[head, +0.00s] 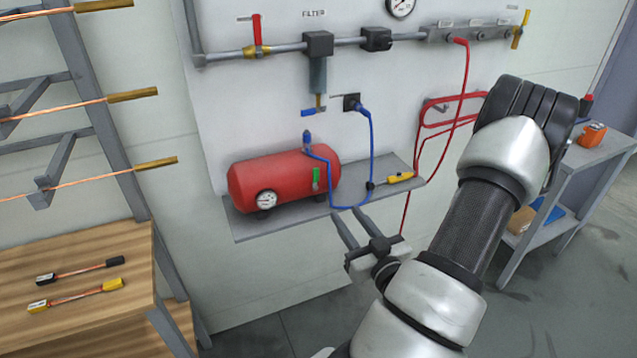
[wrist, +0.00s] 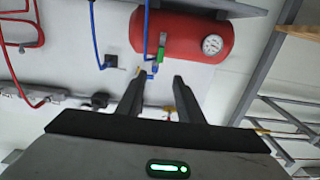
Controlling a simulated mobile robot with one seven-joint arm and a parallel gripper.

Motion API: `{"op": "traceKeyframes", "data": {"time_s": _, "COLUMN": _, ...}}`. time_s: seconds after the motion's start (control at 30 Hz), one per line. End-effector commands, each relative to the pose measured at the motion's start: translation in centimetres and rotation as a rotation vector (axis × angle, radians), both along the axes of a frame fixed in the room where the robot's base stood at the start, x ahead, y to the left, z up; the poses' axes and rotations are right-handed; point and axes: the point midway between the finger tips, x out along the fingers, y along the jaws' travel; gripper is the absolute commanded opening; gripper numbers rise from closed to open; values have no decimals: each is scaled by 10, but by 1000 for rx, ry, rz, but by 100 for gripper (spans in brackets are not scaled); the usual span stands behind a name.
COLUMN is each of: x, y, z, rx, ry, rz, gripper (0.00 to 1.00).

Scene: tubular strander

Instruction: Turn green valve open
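The green valve (head: 316,178) is a small upright handle at the front right of a red air tank (head: 262,178). It also shows in the upside-down wrist view (wrist: 161,46), against the red tank. My gripper (head: 348,213) is open and empty, below and right of the green valve in the head view, near the shelf's front edge. In the wrist view, the fingers of my gripper (wrist: 158,80) are apart and point toward the tank and valve. No contact with the valve shows.
The tank rests on a grey wall shelf (head: 280,219). A blue hose (head: 371,140) loops close to the valve. A yellow-handled tool (head: 400,177) lies on the shelf. A filter (head: 318,75) hangs above the tank. A wooden bench (head: 115,258) stands at left.

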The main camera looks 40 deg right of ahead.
Motion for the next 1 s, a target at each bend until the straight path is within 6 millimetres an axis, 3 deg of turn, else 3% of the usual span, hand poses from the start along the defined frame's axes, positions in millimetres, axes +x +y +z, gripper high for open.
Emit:
{"op": "traceKeyframes", "data": {"time_s": 0.3, "x": 51, "y": -10, "z": -8, "rx": -9, "ry": -1, "rz": 6, "gripper": 34}}
{"op": "traceKeyframes", "data": {"time_s": 0.73, "x": 79, "y": -18, "z": -8, "rx": -9, "ry": 1, "rz": 3, "gripper": 34}}
{"op": "traceKeyframes", "data": {"time_s": 1.0, "x": 133, "y": -31, "z": 0, "rx": -1, "ry": 1, "rz": 3, "gripper": 34}}
